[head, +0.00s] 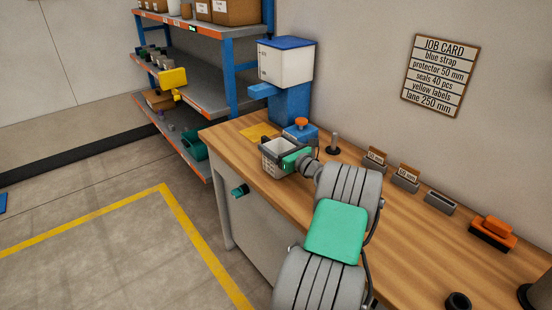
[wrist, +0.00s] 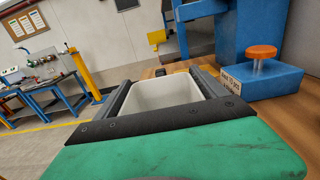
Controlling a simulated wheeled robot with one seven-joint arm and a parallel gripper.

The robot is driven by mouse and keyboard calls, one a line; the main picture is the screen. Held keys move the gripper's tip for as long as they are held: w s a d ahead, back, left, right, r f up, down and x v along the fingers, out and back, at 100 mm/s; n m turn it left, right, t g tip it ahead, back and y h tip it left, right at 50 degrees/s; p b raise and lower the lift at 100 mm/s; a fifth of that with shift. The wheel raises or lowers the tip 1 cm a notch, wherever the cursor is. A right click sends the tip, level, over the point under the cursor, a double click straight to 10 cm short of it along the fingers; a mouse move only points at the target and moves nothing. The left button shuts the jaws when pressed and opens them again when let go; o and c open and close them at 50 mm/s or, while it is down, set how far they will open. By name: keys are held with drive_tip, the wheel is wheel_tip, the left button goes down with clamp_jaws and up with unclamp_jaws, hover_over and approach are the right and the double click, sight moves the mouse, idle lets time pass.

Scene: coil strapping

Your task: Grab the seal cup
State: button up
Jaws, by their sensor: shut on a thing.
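The seal cup is a pale, open-topped cup. In the head view the cup (head: 269,163) shows at the far left end of the wooden bench, in front of my gripper (head: 284,156). In the wrist view the white cup (wrist: 165,93) sits between the two dark fingers of my gripper (wrist: 165,85), which are shut on its sides. Its inside looks empty from here. I cannot tell whether its bottom touches the bench.
A blue block with an orange knob (head: 301,123) stands close behind the cup, beside a blue dispenser (head: 291,101) with a white hopper. A yellow mat (head: 259,131) lies on the bench (head: 343,199). A peg (head: 334,143) and card holders stand to the right.

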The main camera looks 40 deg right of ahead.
drive_tip(key=c, duration=0.9)
drive_tip(key=shift+r, duration=0.1)
